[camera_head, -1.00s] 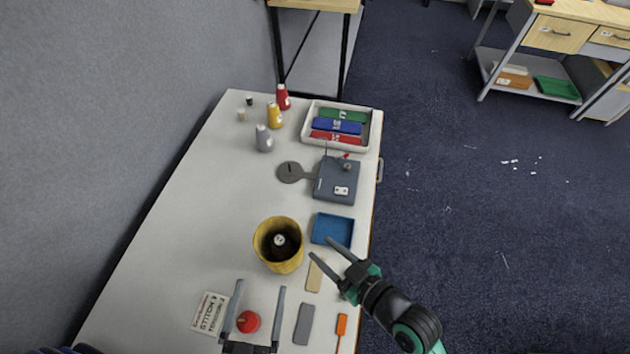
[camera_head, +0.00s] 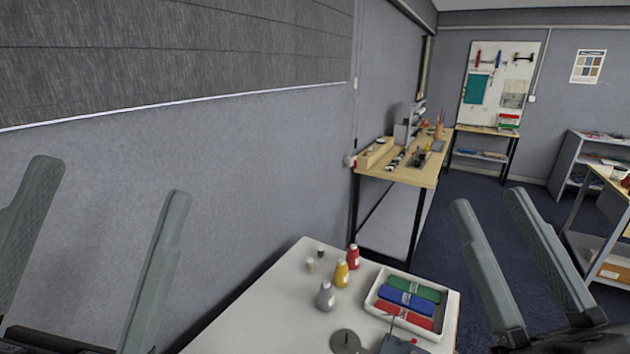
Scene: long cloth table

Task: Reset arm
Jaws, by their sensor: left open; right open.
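My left gripper (camera_head: 95,240) is raised at the lower left, its two grey fingers wide apart and pointing up, with nothing between them. Grey wall shows behind it. My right gripper (camera_head: 500,240) is raised at the lower right, also open and empty, its fingers seen against the floor and furniture beyond. Both grippers are close to the camera and apart from the objects on the table. The white table (camera_head: 265,318) shows only its far part; its near part is out of view.
On the table stand a grey bottle (camera_head: 325,297), a yellow bottle (camera_head: 341,273) and a red bottle (camera_head: 353,257). A white tray (camera_head: 447,325) holds green, blue and red cloths. A wooden workbench (camera_head: 410,172) stands beyond. A shelf unit (camera_head: 590,165) is at the right.

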